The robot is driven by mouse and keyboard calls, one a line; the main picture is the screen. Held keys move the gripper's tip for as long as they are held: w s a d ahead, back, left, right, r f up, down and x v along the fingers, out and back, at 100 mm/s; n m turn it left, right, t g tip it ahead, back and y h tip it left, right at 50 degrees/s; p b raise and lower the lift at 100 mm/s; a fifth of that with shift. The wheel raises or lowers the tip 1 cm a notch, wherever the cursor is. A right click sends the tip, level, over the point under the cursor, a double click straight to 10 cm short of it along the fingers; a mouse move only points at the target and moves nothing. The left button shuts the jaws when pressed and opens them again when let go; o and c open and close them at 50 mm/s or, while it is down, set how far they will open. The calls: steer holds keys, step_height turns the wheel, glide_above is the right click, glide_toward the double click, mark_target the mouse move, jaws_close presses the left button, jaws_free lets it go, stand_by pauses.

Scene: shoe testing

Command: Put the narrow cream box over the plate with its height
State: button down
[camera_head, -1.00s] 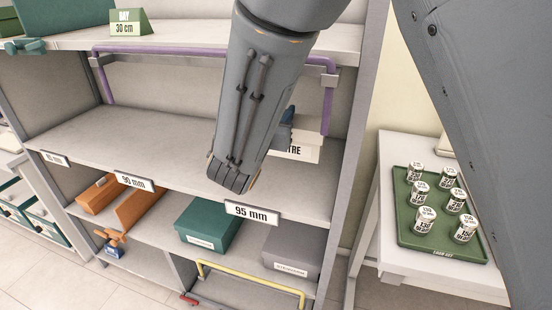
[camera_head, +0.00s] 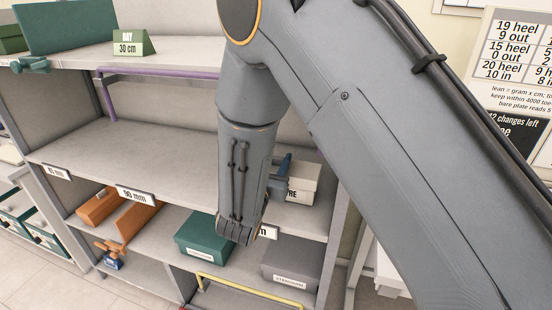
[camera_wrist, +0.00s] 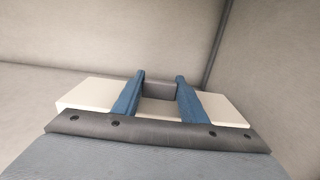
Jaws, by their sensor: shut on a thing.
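The narrow cream box (camera_head: 304,184) shows at the right end of the middle shelf, partly behind my arm. Dark lettering ending in "RE" is on its front. My gripper (camera_wrist: 160,78) is shut on the box; its two blue fingers straddle a small grey block at the middle of the cream top (camera_wrist: 85,93). I cannot tell whether the box touches the shelf. The edge plates read 90 mm (camera_head: 135,196) and, farther left, a small one (camera_head: 56,171) too blurred to read surely. A third plate (camera_head: 267,232) is mostly hidden by my arm.
A purple rail (camera_head: 150,75) runs under the top shelf. Below are orange boxes (camera_head: 135,218), a green box (camera_head: 203,238), a grey box (camera_head: 291,262) and a yellow rail (camera_head: 250,287). The middle shelf (camera_head: 130,150) is bare to the left. A poster (camera_head: 510,60) hangs at right.

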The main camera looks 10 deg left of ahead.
steer(key=shift+f, duration=0.15)
steer(key=c, duration=1.1)
jaws_free()
steer(key=shift+s, duration=0.15)
steer(key=s+b, duration=0.3)
steer(key=s, duration=0.8)
steer(key=shift+s+a, duration=0.35)
steer(key=shift+a, duration=0.1)
steer(key=shift+s, duration=0.1)
